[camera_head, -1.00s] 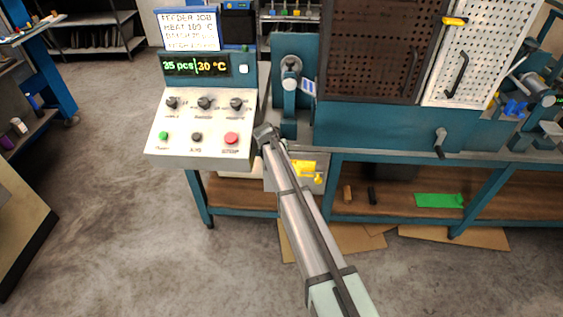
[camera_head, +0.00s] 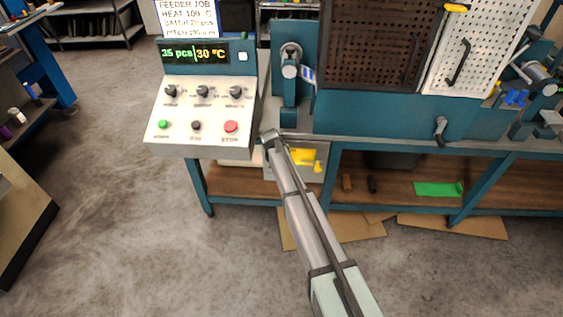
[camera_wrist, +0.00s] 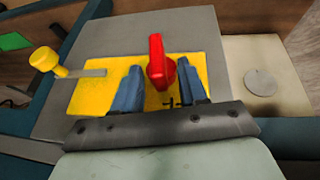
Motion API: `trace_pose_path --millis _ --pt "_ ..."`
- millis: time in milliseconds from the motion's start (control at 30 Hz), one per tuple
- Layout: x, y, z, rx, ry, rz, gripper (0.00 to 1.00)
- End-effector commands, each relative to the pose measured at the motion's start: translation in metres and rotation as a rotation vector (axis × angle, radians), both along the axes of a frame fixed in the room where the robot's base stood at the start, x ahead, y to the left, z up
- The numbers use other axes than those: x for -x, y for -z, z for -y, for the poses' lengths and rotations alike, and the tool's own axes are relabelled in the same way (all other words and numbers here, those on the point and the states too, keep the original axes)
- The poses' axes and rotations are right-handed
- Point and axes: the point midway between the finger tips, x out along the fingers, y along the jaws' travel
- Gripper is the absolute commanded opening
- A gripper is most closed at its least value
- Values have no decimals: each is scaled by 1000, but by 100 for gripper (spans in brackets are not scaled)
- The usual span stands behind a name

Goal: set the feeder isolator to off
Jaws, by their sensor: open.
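The feeder isolator is a grey box with a yellow plate (camera_wrist: 90,95) and a red handle (camera_wrist: 157,60), seen close up in the wrist view. The handle runs up and down in that picture. My gripper (camera_wrist: 160,70) is open, with one blue finger on each side of the handle. I cannot tell whether either finger touches it. The fingers hide the lower part of the plate and its markings. In the head view the isolator's box (camera_head: 315,174) hangs below the bench top, partly behind my arm; the red handle is hidden there.
A yellow knob on a stem (camera_wrist: 44,60) sticks out beside the plate. A pale box with a round cap (camera_wrist: 260,82) is on the other side. The control panel (camera_head: 205,110), with knobs and buttons, stands above left of the isolator. The bench edge (camera_head: 400,147) runs just above it.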

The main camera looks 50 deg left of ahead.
Motion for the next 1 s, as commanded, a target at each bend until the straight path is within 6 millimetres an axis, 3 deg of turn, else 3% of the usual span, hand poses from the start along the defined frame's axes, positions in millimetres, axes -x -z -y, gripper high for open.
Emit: trace_pose_path --millis 233,633,1000 --pt "-9 21 -5 -1 0 1 43" --pt "-10 25 -5 -1 0 1 43" --pt "-10 25 -5 -1 0 1 7"
